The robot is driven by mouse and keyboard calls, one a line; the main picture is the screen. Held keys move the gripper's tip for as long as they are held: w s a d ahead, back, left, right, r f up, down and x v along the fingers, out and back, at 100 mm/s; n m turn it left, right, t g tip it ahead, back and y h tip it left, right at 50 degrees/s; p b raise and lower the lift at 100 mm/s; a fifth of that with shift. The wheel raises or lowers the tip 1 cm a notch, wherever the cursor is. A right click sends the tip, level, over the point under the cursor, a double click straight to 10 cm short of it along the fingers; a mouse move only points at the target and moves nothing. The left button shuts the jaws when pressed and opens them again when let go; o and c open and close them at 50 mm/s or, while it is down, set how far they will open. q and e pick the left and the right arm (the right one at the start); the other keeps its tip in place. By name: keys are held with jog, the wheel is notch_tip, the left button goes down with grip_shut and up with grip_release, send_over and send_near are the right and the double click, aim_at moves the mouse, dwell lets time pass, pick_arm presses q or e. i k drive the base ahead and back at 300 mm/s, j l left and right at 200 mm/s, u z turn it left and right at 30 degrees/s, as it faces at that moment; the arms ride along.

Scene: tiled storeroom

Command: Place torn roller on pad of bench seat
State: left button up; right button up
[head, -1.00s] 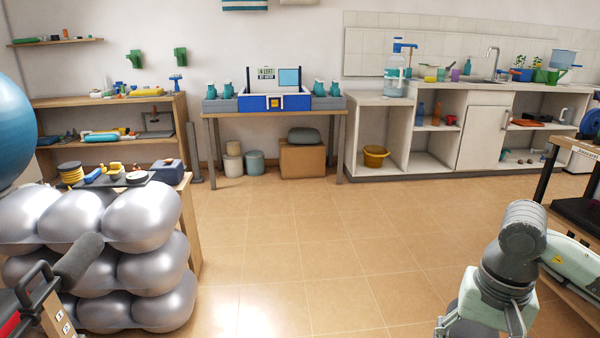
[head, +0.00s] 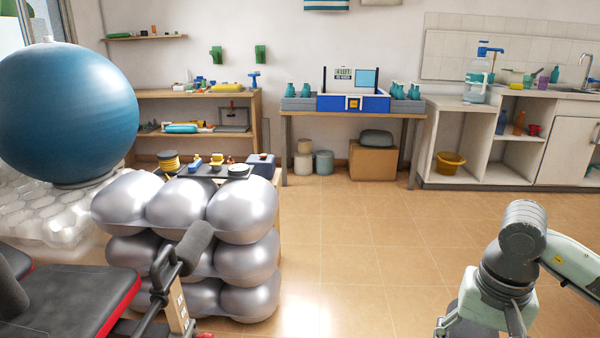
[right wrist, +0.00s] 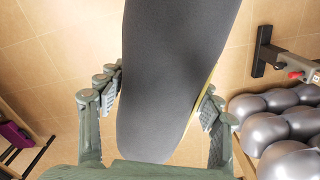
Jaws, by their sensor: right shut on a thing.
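The dark grey roller (right wrist: 175,70) fills the middle of the right wrist view, with a thin yellowish line along its right edge. My right gripper (right wrist: 160,94) is shut on it, one finger on each side. Any tear is not clear here. In the head view my right arm is at lower right, and the roller is not visible there. The bench seat's black pad (head: 75,290) with red edging lies at the lower left of the head view, partly cut off, well away from my right arm. My left gripper is not in view.
A grey foam roller (head: 195,243) is mounted on the bench's frame. Silver balls (head: 180,205) are stacked behind it, and a blue ball (head: 65,115) is at left. A table with a blue bin (head: 355,102) stands at the back. The tiled floor (head: 370,260) is clear in the middle.

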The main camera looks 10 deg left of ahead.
aim_at(47, 306)
jog(key=j+u, duration=0.15)
jog(key=j, duration=0.25)
jog(key=j+u, duration=0.15)
jog(key=j, duration=0.25)
jog(key=i+j+u, duration=0.1)
jog(key=j, duration=0.3)
jog(key=i+j+u, duration=0.15)
jog(key=j, duration=0.25)
jog(key=i+j+u, duration=0.15)
jog(key=j, duration=0.25)
jog(key=j+u, duration=0.15)
jog(key=j, duration=0.25)
jog(key=i+j+u, duration=0.15)
jog(key=j, duration=0.2)
jog(key=i+j, duration=0.25)
jog(key=j, duration=0.15)
jog(key=i+j+u, duration=0.1)
jog(key=j, duration=0.3)
jog(key=i, duration=0.1)
